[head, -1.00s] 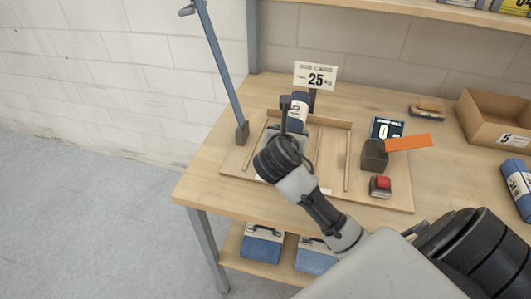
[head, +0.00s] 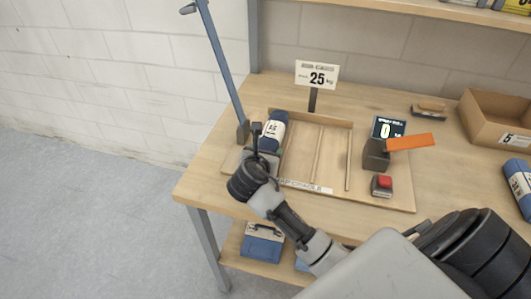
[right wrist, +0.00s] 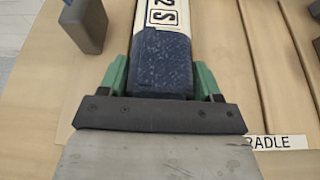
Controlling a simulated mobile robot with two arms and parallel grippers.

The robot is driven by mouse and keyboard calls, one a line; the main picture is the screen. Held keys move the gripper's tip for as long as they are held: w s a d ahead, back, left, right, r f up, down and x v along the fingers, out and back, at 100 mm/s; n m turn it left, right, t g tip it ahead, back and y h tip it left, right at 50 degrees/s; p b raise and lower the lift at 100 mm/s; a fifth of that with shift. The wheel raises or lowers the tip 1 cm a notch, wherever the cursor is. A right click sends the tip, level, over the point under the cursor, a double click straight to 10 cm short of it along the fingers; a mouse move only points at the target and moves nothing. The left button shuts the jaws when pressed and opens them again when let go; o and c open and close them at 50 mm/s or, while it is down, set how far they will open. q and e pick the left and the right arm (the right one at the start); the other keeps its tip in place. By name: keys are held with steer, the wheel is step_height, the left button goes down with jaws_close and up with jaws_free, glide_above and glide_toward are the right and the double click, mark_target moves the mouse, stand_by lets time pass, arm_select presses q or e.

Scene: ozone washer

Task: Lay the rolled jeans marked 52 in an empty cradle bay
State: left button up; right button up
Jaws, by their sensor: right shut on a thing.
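My right gripper (head: 262,148) is shut on a rolled pair of jeans (head: 273,132), dark blue with a white band. In the right wrist view the green fingers (right wrist: 160,84) clasp the sides of the roll (right wrist: 162,62); its partly visible label ends in "2 S". The wooden cradle (head: 335,121) on the bench has thin dividers, and its name plate (right wrist: 283,142) shows in the wrist view. The roll is over the cradle's left bay, lengthwise along the dividers; I cannot tell whether it touches the floor. The middle and right bays look empty. My left gripper is out of view.
A slanted blue post (head: 222,70) stands close left of the roll. A "25" sign (head: 317,74) is behind the cradle. Right of it are a dark block with an orange arm (head: 408,142) and a red button (head: 383,182). Another blue roll (head: 519,188) and a cardboard box (head: 490,118) lie farther right.

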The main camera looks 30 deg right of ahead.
steer(key=o, duration=0.8)
steer(key=shift+f, duration=0.1)
steer(key=o, duration=0.3)
steer(key=shift+s, duration=0.1)
steer(key=shift+o, duration=0.2)
steer(key=shift+a+r, duration=0.15)
steer(key=shift+r, duration=0.15)
steer(key=v, duration=1.1)
steer(key=shift+s+a+r, duration=0.1)
steer(key=shift+s+a, duration=0.1)
steer(key=shift+s, duration=0.1)
